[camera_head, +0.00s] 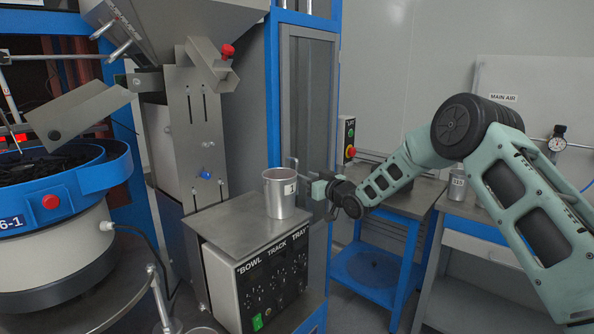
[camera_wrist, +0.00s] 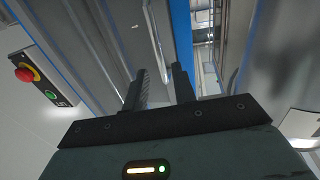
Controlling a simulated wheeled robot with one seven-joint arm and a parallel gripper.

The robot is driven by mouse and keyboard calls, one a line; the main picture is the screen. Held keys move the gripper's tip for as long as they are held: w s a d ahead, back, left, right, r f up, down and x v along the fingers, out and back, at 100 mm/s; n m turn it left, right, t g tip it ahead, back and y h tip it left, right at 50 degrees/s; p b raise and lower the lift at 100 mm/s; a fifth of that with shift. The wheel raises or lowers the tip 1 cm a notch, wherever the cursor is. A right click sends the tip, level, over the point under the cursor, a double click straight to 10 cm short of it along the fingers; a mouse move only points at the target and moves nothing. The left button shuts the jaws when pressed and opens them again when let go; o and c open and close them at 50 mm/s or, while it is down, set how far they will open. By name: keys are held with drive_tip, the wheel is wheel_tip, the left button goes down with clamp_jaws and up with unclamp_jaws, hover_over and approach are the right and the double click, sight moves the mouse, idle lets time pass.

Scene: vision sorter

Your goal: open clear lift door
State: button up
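The clear lift door (camera_head: 310,120) is a tall, see-through grey panel in a blue frame, standing upright behind the control box. It looks shut. A small grey handle (camera_head: 291,163) shows near its lower part, beside my gripper. My gripper (camera_head: 318,187) is in front of the door, to the right of the metal cup. In the wrist view, the two dark fingers of my gripper (camera_wrist: 159,85) are apart, pointing towards the grey panels and a blue post (camera_wrist: 181,35). I see nothing held between them. Whether a finger touches the handle cannot be told.
A metal cup (camera_head: 281,194) marked 1 stands on the control box (camera_head: 235,215), close to my gripper. A red-button box (camera_head: 349,139) is on the lift's right side. A blue bench (camera_head: 385,232) stands to the right. A blue bowl feeder (camera_head: 90,178) is at left.

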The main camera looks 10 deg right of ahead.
drive_tip(key=shift+p+x, duration=0.6)
drive_tip(key=shift+x, duration=2.45)
clamp_jaws()
